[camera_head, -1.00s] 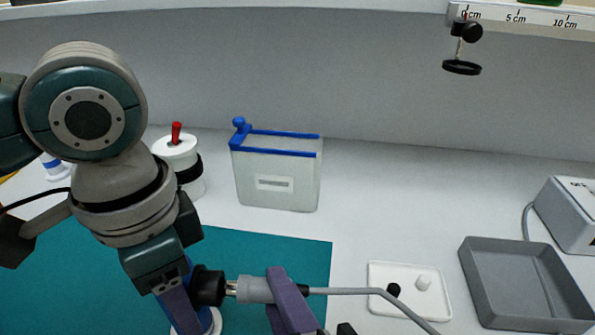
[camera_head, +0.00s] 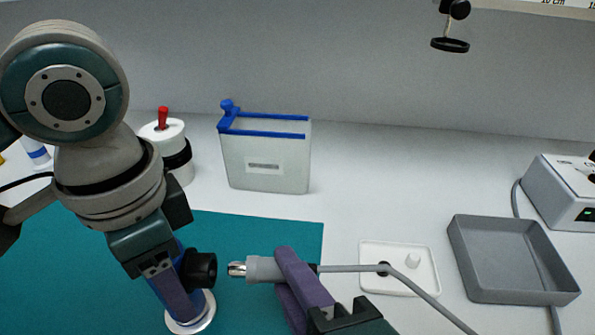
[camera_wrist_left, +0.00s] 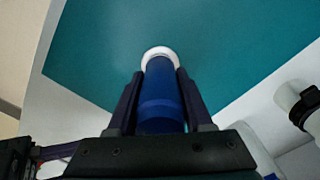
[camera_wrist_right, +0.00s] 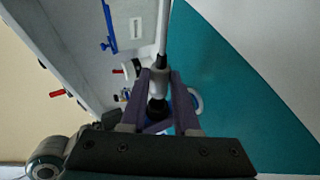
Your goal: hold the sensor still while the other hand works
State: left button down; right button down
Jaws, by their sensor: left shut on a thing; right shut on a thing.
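The sensor is a blue cylinder (camera_wrist_left: 160,95) with a black side socket (camera_head: 200,269) and a white round foot (camera_head: 203,320) over the teal mat. My left gripper (camera_head: 174,284) is shut around its body, which looks slightly tilted in the head view. My right gripper (camera_head: 292,274) is shut on a grey cable plug (camera_head: 262,269), whose metal tip points left at the socket. A small gap shows between tip and socket. The plug also shows between the right fingers in the right wrist view (camera_wrist_right: 158,82). Whether the foot touches the mat is unclear.
A grey cable (camera_head: 425,295) trails right from the plug, passing over a small white tray (camera_head: 398,250). A grey tray (camera_head: 480,290) and grey box (camera_head: 565,195) stand right. Behind are a blue-rimmed bin (camera_head: 265,175) and a white jar with red lever (camera_head: 160,135).

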jog(key=shift+d, duration=0.1)
jog(key=shift+w+d, duration=0.2)
jog(key=shift+d, duration=2.2)
notch_tip(320, 180, up, 7)
pick_arm(q)
grip_release()
dwell(0.4)
